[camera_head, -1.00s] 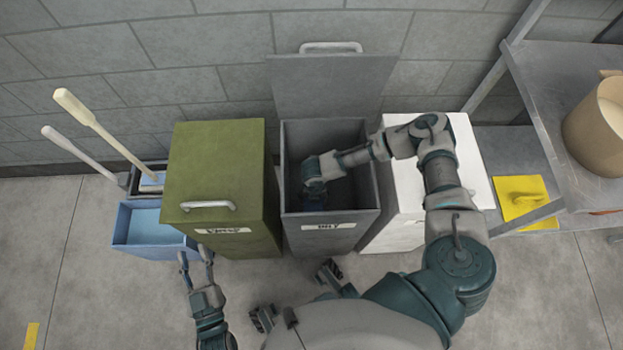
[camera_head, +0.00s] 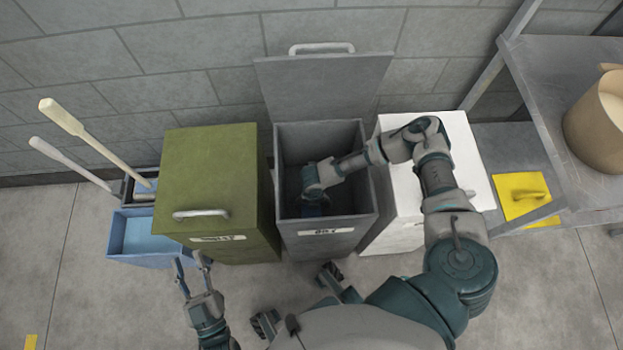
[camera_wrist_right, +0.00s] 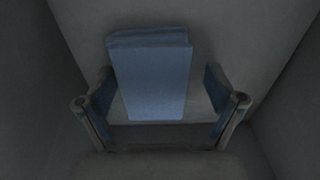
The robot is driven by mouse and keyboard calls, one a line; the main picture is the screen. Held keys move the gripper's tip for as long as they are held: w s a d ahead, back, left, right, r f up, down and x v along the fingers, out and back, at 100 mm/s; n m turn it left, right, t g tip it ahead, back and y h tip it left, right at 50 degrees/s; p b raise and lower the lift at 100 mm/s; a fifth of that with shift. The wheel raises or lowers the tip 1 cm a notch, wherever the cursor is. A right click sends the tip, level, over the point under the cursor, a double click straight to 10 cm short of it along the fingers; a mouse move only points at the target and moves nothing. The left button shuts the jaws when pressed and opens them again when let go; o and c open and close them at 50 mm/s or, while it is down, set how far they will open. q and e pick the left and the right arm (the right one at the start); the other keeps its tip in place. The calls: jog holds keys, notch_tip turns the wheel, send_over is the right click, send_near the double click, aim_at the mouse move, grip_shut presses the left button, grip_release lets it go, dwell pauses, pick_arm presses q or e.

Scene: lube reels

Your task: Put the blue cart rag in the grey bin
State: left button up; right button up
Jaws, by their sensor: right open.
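The grey bin (camera_head: 300,245) stands in the middle with its lid (camera_head: 325,88) raised against the wall. My right arm reaches over its right side, and my right gripper (camera_head: 316,204) is down inside it. In the right wrist view the right gripper (camera_wrist_right: 161,104) is open, its fingers spread wide. The folded blue rag (camera_wrist_right: 152,75) shows between and beyond the fingers, apart from both, inside the dark bin. In the head view I cannot make the rag out from the gripper. My left gripper (camera_head: 190,276) is open and empty in front of the green bin.
A closed green bin (camera_head: 220,180) stands left of the grey one, a white bin (camera_head: 470,170) right. A blue bucket (camera_head: 150,240) with mop handles is far left. A metal shelf (camera_head: 565,110) holds a tan container (camera_head: 598,120); a yellow thing (camera_head: 522,195) lies below.

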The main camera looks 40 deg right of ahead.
jog(key=shift+d+r, duration=0.1)
jog(key=shift+r, duration=0.45)
jog(key=r, duration=0.1)
jog(key=r+p, duration=0.1)
jog(key=r, duration=0.1)
jog(key=r+p, duration=0.1)
jog(key=r, duration=0.1)
jog(key=shift+w+a, duration=0.15)
jog(key=shift+a, duration=0.15)
pick_arm(q)
jog(key=s+a+f+g+y+p, duration=0.2)
jog(key=s+f+g, duration=0.1)
jog(key=f+g, duration=0.6)
jog(key=shift+a+f+p, duration=0.25)
jog(key=shift+f+p, duration=0.05)
jog(key=shift+f, duration=0.55)
pick_arm(e)
notch_tip(320, 180, up, 6)
jog(key=shift+d, duration=0.15)
pick_arm(q)
jog(key=shift+s+a, duration=0.1)
